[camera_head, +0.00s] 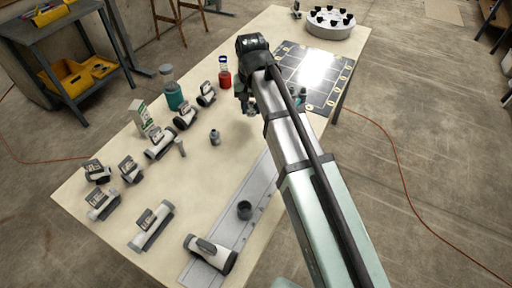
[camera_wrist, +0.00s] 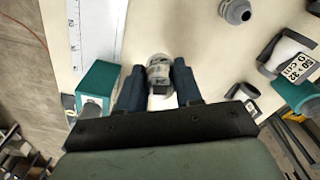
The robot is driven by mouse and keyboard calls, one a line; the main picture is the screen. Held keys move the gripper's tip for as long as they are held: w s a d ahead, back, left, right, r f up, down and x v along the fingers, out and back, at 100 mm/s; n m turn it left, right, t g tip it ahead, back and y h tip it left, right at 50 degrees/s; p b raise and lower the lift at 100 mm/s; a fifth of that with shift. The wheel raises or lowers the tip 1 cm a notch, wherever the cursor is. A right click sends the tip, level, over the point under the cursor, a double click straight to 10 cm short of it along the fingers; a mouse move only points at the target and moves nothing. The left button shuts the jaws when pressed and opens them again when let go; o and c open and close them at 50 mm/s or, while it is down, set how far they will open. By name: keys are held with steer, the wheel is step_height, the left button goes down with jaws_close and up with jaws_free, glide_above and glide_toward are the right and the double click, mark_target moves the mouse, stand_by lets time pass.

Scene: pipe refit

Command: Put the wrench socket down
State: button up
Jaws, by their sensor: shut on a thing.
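My gripper (camera_wrist: 158,90) is shut on the wrench socket (camera_wrist: 158,72), a small grey, rounded piece between the two dark fingers in the wrist view. Its lower part is hidden between the fingers. In the head view my gripper (camera_head: 248,108) is over the far part of the cream table, left of the dark panel. The held piece is too small and covered to make out there. I cannot tell whether the socket touches the table.
Several labelled pipe pieces stand on the table's left (camera_head: 160,142). A grey fitting (camera_head: 215,137) is nearer to my gripper. A red bottle (camera_head: 225,77) and a teal bottle (camera_head: 173,95) stand behind. A grey rail (camera_head: 262,180) bears a dark ring (camera_head: 244,209). Bare tabletop lies between.

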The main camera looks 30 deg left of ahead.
steer(key=m, duration=0.1)
glide_above(257, 150)
steer(key=shift+f+m, duration=0.5)
steer(key=shift+m, duration=0.7)
steer(key=shift+f, duration=4.95)
steer(key=shift+f, duration=0.1)
steer(key=o, duration=1.1)
step_height(257, 150, up, 12)
